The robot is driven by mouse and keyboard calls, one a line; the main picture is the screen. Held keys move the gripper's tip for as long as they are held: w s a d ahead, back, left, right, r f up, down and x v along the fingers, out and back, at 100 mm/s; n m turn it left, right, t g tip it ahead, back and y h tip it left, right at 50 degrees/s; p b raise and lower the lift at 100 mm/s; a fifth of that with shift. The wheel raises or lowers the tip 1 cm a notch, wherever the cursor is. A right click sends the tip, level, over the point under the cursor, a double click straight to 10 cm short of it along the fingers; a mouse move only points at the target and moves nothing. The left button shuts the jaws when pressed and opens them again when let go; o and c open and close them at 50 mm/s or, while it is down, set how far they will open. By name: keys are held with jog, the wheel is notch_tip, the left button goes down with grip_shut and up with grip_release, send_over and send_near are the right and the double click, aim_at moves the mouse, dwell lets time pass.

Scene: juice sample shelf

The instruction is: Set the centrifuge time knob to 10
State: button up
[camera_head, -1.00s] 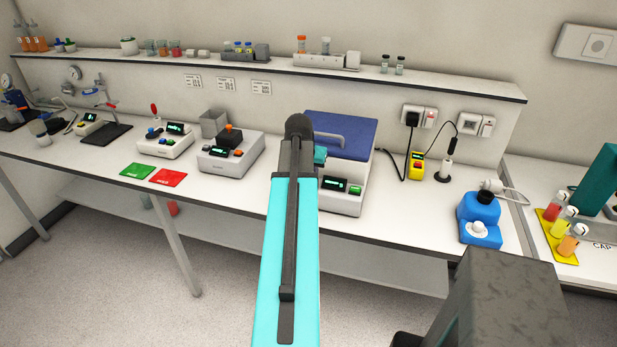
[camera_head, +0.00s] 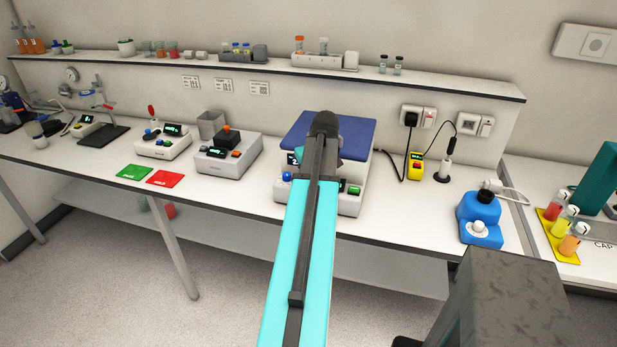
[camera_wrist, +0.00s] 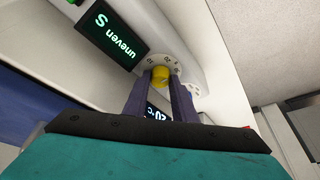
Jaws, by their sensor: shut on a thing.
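The centrifuge is a white box (camera_head: 350,207) with a blue lid (camera_head: 358,137), in the middle of the bench in the head view. My arm hides the middle of its front panel there, and I cannot make out my gripper's fingers. In the wrist view my gripper (camera_wrist: 160,86) is shut on a yellow knob (camera_wrist: 160,73) with a numbered dial (camera_wrist: 148,61) around it. The dial numbers are too small and partly covered to read surely. Another display (camera_wrist: 157,113) between the fingers reads 20 °C.
On the centrifuge front, a blue knob (camera_head: 287,176) is at the left and a green button (camera_head: 354,190) at the right. A yellow device (camera_head: 416,166) and a blue device (camera_head: 479,216) stand to the right. Another instrument (camera_head: 228,158) stands left, with red and green mats before it.

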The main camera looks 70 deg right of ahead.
jog(key=n, duration=0.1)
jog(key=n+y+b, duration=0.1)
jog(key=n, duration=0.2)
jog(key=shift+s+d+f+n+t+y, duration=0.1)
jog(key=shift+d+n+t+y, duration=0.15)
jog(key=shift+n+t+y, duration=0.15)
jog(key=shift+n+y+b, duration=0.7)
jog(key=shift+n+b, duration=0.15)
jog(key=shift+n, duration=1.15)
jog(key=o, duration=1)
jog(key=shift+m, duration=0.3)
